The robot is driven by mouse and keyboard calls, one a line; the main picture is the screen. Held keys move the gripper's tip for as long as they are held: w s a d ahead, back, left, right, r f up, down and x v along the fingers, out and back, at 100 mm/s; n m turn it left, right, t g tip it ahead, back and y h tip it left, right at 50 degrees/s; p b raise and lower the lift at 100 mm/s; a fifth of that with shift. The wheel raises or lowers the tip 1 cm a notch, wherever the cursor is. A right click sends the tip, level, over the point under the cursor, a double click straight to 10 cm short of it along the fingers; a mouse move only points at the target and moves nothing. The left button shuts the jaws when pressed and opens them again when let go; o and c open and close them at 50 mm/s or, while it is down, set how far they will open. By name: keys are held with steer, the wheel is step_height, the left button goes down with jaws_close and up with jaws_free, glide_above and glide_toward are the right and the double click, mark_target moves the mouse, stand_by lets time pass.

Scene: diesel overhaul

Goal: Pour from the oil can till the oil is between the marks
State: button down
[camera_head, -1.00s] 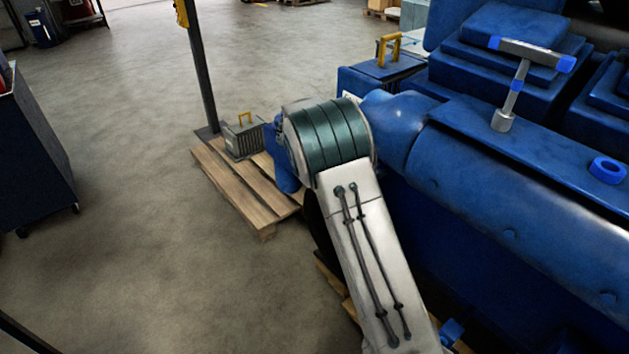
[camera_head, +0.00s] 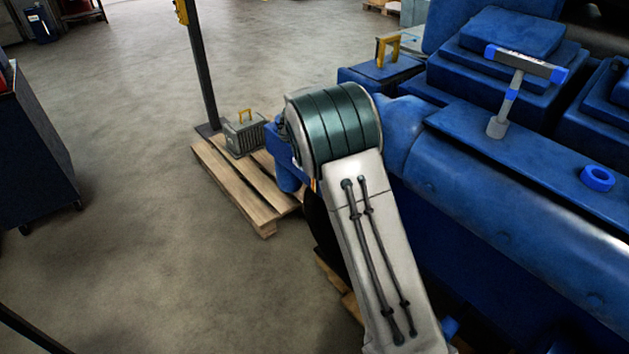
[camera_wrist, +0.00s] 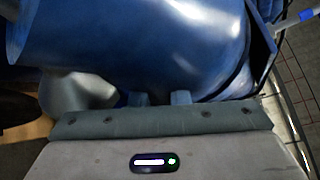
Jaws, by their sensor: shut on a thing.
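A large blue rounded body, which looks like the oil can (camera_wrist: 130,45), fills the upper part of the wrist view, close to the camera. My gripper (camera_wrist: 159,98) shows below it, its two short grey fingers up against the blue body, shut on it. In the head view my own arm hides the gripper. The grey T-shaped handle with blue ends (camera_head: 527,62) stands on the blue engine (camera_head: 470,190). A blue ring (camera_head: 598,179) lies on the engine top to its right. The oil level, its marks and any oil flow are not visible.
A wooden pallet (camera_head: 228,190) with a grey yellow-handled box (camera_head: 243,136) lies left of my arm, beside a dark post (camera_head: 202,75). A dark blue cabinet (camera_head: 35,150) stands at the left edge. The floor between cabinet and pallet is clear.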

steer(key=s+d, duration=0.1)
steer(key=s, duration=0.5)
steer(key=shift+s+d, duration=0.15)
steer(key=shift+d, duration=0.15)
steer(key=shift+f, duration=0.15)
